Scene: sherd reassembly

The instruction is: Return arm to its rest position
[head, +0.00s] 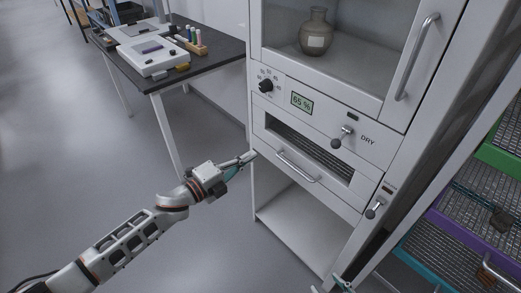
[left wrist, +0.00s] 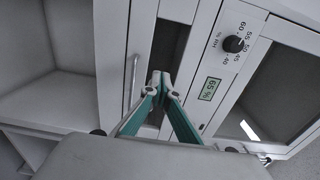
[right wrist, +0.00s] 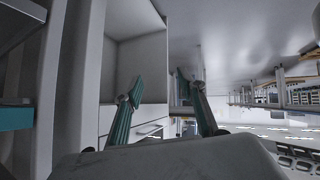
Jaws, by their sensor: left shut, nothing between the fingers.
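My left gripper (head: 246,158) is at the left front edge of the white cabinet, by the drawer (head: 305,160) with the long handle (head: 297,167). In the left wrist view its two teal fingers (left wrist: 160,80) meet at the tips, with nothing between them, in front of the cabinet face. I cannot tell if it touches the cabinet. My right gripper (head: 328,287) shows only in part at the bottom edge of the head view. In the right wrist view its fingers (right wrist: 160,84) stand apart, empty.
The cabinet (head: 355,95) holds a vase (head: 315,32) behind its glass, above a 65 % display (head: 302,102) and a knob (head: 265,86). An open shelf (head: 300,222) lies below. Coloured wire racks (head: 480,205) stand at right, a table (head: 205,63) at back left. The left floor is clear.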

